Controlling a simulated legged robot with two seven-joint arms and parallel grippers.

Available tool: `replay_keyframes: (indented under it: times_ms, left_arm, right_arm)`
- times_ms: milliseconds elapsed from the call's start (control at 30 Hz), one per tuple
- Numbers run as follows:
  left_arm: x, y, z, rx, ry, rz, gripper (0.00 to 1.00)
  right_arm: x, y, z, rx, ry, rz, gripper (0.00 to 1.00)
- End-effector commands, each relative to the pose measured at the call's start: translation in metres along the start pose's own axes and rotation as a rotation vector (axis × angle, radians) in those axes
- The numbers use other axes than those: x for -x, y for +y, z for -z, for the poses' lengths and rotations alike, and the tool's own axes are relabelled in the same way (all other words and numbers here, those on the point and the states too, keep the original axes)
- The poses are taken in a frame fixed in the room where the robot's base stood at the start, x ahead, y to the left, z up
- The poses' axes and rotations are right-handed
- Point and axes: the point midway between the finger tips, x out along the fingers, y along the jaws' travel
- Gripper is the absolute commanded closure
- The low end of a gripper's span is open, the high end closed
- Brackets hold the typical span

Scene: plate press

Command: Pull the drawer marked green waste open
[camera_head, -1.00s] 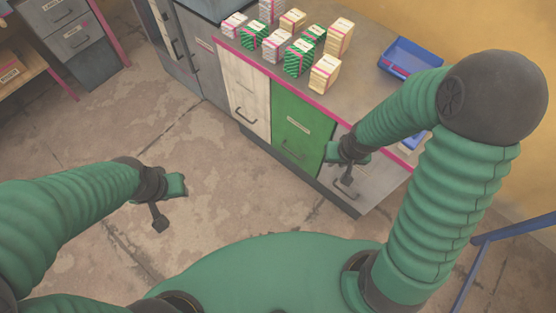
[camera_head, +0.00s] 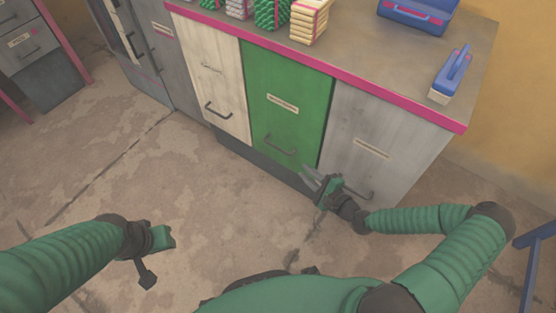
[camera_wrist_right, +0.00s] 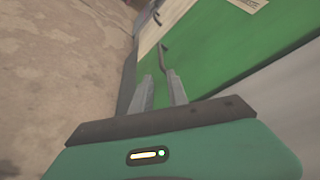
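The green drawer front (camera_head: 289,95) is in the middle of the cabinet, with a label (camera_head: 283,104) too small to read and a dark bar handle (camera_head: 281,145) near its bottom. It appears shut. My right gripper (camera_head: 310,177) is just right of and below that handle. In the right wrist view its two fingers (camera_wrist_right: 163,92) are apart, pointing toward the dark handle (camera_wrist_right: 163,58), which lies just beyond the tips; I see no grip on it. My left gripper (camera_head: 157,258) hangs over the floor at lower left, away from the cabinet; its finger gap is unclear.
A white drawer (camera_head: 208,80) is left of the green one and a grey drawer (camera_head: 375,130) right of it. Wrapped packs (camera_head: 310,20), a blue box (camera_head: 418,15) and a blue-handled brush (camera_head: 452,75) are on the counter (camera_head: 375,60). The floor (camera_head: 190,190) in front is clear.

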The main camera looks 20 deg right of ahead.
Motion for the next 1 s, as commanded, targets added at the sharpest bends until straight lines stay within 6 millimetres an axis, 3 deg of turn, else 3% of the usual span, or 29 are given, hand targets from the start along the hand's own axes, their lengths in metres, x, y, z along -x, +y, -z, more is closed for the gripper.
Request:
replay_keyframes:
  times_ms: [167,500,700,1000]
  left_arm:
    - [-0.007,0.000,-0.001,0.000,0.002,0.000,0.64]
    - [-0.040,0.000,-0.009,0.001,0.001,0.000,0.64]
    - [-0.055,0.000,-0.013,0.000,0.001,0.000,0.64]
    - [-0.058,0.000,-0.013,0.000,0.001,0.000,0.64]
  right_arm:
    - [-0.024,0.000,-0.002,-0.001,-0.004,0.004,0.80]
    - [-0.112,0.004,0.000,0.000,-0.005,0.000,0.80]
    - [-0.153,0.002,0.000,0.000,-0.002,0.000,0.80]
    - [-0.167,-0.002,-0.002,-0.003,-0.001,0.000,0.80]
